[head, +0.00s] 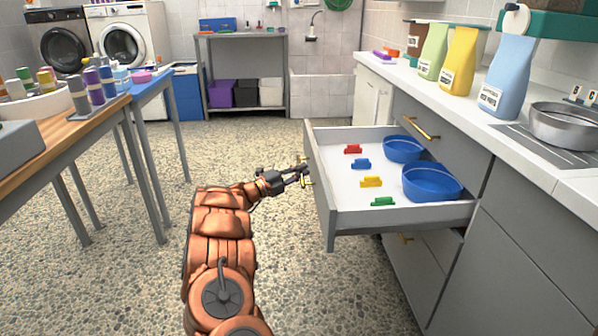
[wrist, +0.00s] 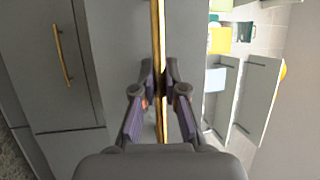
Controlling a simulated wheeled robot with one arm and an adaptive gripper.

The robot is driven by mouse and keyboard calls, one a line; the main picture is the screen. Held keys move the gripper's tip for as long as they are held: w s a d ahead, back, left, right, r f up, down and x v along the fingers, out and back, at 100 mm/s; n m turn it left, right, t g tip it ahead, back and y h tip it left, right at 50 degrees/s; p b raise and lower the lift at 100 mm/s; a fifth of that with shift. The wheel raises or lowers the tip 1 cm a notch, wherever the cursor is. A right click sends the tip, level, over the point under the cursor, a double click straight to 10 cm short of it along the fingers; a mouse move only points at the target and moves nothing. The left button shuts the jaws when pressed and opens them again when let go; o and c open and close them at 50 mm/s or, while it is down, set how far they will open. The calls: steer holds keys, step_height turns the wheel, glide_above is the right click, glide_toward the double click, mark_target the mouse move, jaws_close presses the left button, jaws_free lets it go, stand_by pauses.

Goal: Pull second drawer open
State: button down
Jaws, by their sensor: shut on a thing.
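The second drawer (head: 323,215) of the grey counter is pulled well out in the head view, its white inside showing. It holds two blue bowls (head: 432,184) and several small clips in red, blue, yellow and green (head: 371,182). My gripper (head: 303,174) is at the outer face of the drawer front. In the wrist view my gripper (wrist: 163,88) has its fingers closed around the brass bar handle (wrist: 156,35) of this drawer. The fingers partly hide the handle.
The top drawer's brass handle (head: 421,127) is above the open drawer, and a lower handle (head: 406,239) is below it. A wooden-topped table (head: 80,121) is at left. Speckled floor between is clear.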

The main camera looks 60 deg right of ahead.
steer(key=shift+w, duration=0.15)
steer(key=c, duration=1.2)
jaws_free()
steer(key=v, duration=1.2)
steer(key=shift+f, duration=0.1)
